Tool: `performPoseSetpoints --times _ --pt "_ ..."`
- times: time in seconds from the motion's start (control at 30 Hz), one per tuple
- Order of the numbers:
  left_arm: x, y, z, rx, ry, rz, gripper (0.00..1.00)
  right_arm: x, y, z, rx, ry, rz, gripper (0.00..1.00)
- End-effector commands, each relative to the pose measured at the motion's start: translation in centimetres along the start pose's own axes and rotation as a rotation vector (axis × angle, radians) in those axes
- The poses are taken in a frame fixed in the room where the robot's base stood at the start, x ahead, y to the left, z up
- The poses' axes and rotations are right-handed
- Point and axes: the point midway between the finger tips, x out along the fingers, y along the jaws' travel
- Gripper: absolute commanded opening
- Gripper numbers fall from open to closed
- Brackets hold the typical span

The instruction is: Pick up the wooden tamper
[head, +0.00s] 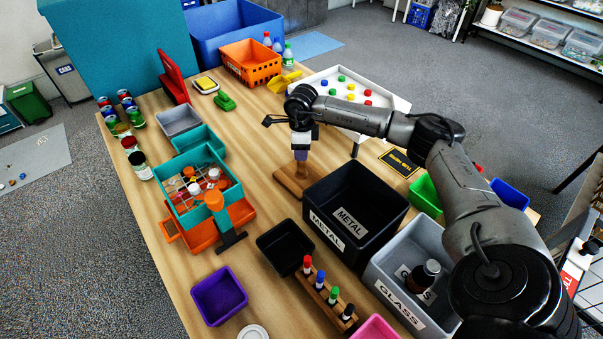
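A brown wooden piece, apparently the tamper (301,170), stands upright on a flat wooden base (289,187) at the middle of the table, left of the black METAL bin. My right gripper (301,154) points straight down directly over its top, at or just above it. The fingertips are small and overlap the top of the piece, so I cannot tell whether they are shut on it. My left gripper is not in view.
The black METAL bin (398,208) stands close on the right, with the grey GLASS bin (436,246) beyond. A small black bin (264,246) and a rack of colored-cap vials (333,307) are in front. Teal and orange crates (173,206) stand left; bare wood lies between.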

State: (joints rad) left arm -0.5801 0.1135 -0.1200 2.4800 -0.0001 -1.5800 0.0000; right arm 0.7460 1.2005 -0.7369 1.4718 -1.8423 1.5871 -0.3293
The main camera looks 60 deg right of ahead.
Motion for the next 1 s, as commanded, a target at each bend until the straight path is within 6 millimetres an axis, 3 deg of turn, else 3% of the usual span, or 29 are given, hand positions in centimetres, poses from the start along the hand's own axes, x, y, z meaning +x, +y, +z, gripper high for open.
performPoseSetpoints --times 0.43,0.87,1.0 --pt "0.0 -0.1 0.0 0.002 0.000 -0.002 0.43 0.0 0.0 0.0 0.000 0.000 0.000 0.00" --pt "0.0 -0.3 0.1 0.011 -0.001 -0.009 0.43 -0.2 0.0 0.0 0.000 -0.003 -0.001 0.00" --pt "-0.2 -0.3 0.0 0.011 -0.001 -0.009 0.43 -1.4 -0.1 0.1 0.001 -0.005 -0.002 0.00"
